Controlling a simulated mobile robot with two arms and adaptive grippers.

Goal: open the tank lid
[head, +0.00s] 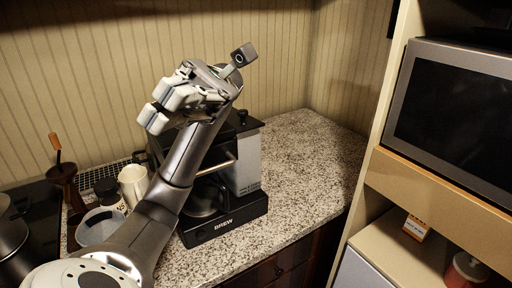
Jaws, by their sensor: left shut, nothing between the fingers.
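The black coffee maker (226,223) marked BREW stands on the speckled counter. Its grey tank (245,163) is on the right side, with a dark lid (248,124) on top that looks closed. A small dark knob shows on the lid. My left gripper (158,106) is shut and empty. It is raised in front of the machine's upper left, with its pale fingers pointing left, apart from the lid in the picture. My left arm hides much of the machine's left and top. My right gripper is not in view.
Left of the machine are a cream mug (132,184), a grey bowl (101,227), a brown wooden-handled item (63,174) and a pot (10,232). The counter (310,160) right of the machine is clear. A shelf with a microwave (455,115) stands on the right.

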